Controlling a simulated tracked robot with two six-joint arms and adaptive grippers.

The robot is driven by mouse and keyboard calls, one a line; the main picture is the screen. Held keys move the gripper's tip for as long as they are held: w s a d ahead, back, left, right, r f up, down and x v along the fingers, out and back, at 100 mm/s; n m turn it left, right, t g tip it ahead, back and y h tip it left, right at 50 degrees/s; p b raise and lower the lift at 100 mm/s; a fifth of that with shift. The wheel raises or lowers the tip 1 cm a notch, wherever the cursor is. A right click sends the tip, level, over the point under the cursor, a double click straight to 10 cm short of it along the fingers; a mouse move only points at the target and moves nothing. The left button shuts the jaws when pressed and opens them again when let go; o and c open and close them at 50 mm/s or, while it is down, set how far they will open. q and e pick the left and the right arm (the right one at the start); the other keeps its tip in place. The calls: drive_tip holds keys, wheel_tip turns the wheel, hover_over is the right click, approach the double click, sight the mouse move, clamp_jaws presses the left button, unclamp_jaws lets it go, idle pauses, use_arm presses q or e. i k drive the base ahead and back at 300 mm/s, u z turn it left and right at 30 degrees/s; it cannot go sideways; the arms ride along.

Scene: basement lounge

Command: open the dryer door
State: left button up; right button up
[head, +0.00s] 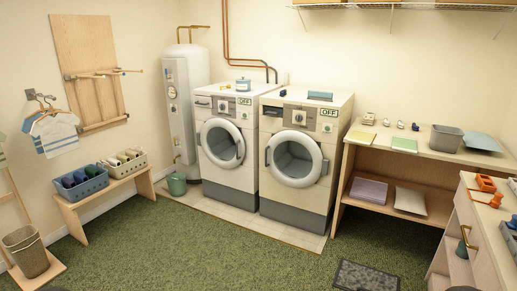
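Two white front-loading machines stand side by side against the back wall: a left machine (228,178) and a right machine (290,195). I cannot read which one is the dryer. The left machine's round door (222,143) looks shut, with a dark handle at its right side. The right machine's round door (294,158) also looks shut, with dark fittings at both its left and right sides. Both machines carry an OFF label. Neither of my grippers can be made out in the head view.
Green carpet (210,240) leaves free floor before the machines. A wooden shelf table (385,172) stands to their right, a counter (480,225) at the far right. A bench (105,195) with baskets and a green bucket (177,184) are left. A dark mat (366,276) lies in front.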

sight(321, 166)
drive_tip(key=u, duration=0.1)
drive_tip(key=i, duration=4.05)
drive_tip(key=u, duration=0.1)
